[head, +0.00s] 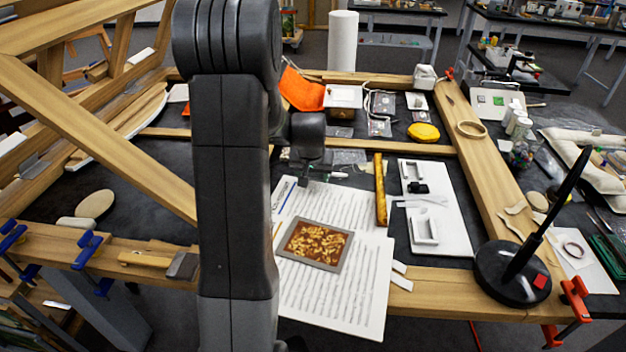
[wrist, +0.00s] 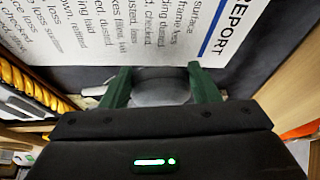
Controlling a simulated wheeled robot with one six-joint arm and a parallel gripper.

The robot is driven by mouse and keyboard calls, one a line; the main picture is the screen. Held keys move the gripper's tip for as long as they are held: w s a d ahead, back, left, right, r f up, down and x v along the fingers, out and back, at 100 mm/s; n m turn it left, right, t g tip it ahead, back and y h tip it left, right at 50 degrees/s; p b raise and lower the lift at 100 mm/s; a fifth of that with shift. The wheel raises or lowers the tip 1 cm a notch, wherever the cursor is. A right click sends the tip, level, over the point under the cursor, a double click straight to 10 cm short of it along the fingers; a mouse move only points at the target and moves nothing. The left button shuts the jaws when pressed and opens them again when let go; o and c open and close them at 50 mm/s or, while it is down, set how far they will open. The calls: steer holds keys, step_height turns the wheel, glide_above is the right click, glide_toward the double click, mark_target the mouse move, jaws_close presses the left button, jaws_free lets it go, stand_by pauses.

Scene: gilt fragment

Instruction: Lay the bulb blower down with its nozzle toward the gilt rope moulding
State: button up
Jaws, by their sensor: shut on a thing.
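My gripper (wrist: 160,78) is shut on the grey rounded bulb blower (wrist: 160,92), which sits between its green fingers in the wrist view. A small pale piece shows just left of the left finger; I cannot tell whether it is the nozzle. The gilt rope moulding (head: 380,190) is a gold twisted strip lying to the right of my gripper in the head view. It also shows at the left edge of the wrist view (wrist: 32,86).
Printed sheets (head: 335,290) lie in front, bearing a framed gilt fragment (head: 314,243). A white board (head: 452,222) with small trays lies right of the moulding. A black round lamp base (head: 500,278) stands further right. Wooden beams border the dark work surface.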

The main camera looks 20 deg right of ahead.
steer(key=shift+f, duration=1)
steer(key=shift+f, duration=0.2)
steer(key=o, duration=1)
steer(key=shift+r, duration=0.1)
steer(key=shift+r, duration=0.35)
steer(key=v, duration=1.1)
steer(key=shift+r, duration=0.25)
steer(key=shift+s, duration=0.15)
